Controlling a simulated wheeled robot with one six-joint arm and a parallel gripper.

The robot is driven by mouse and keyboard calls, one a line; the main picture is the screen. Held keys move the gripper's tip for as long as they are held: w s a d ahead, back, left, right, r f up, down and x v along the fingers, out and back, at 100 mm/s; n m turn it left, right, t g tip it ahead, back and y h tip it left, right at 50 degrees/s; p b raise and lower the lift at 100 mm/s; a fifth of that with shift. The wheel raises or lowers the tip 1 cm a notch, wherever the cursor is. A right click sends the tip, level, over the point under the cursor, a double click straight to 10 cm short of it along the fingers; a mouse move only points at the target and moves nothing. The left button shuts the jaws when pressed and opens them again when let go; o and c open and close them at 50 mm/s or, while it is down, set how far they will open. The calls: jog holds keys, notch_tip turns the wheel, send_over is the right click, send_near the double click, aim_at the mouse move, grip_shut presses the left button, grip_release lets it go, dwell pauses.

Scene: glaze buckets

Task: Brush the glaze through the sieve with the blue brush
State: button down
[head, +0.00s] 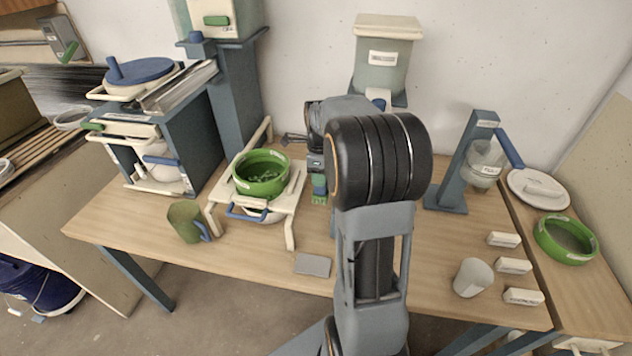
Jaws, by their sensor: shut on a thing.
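A green mug (187,222) stands left of the stand; a grey tile (313,265) lies in front. A second green ring (565,239), white blocks (513,266), a white cup (473,277) and a blue-grey post (467,165) are at right. Shelving (188,140) blocks the left.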

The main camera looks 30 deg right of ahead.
jog(key=w+d+f+p, duration=0.1)
jog(key=w+d+f, duration=0.3)
jog(key=f, duration=0.6)
jog(key=shift+w, duration=1.15)
jog(key=shift+f, duration=0.15)
jog(key=shift+f, duration=0.15)
jog(key=c, duration=0.7)
grip_release()
jog(key=shift+c, duration=0.2)
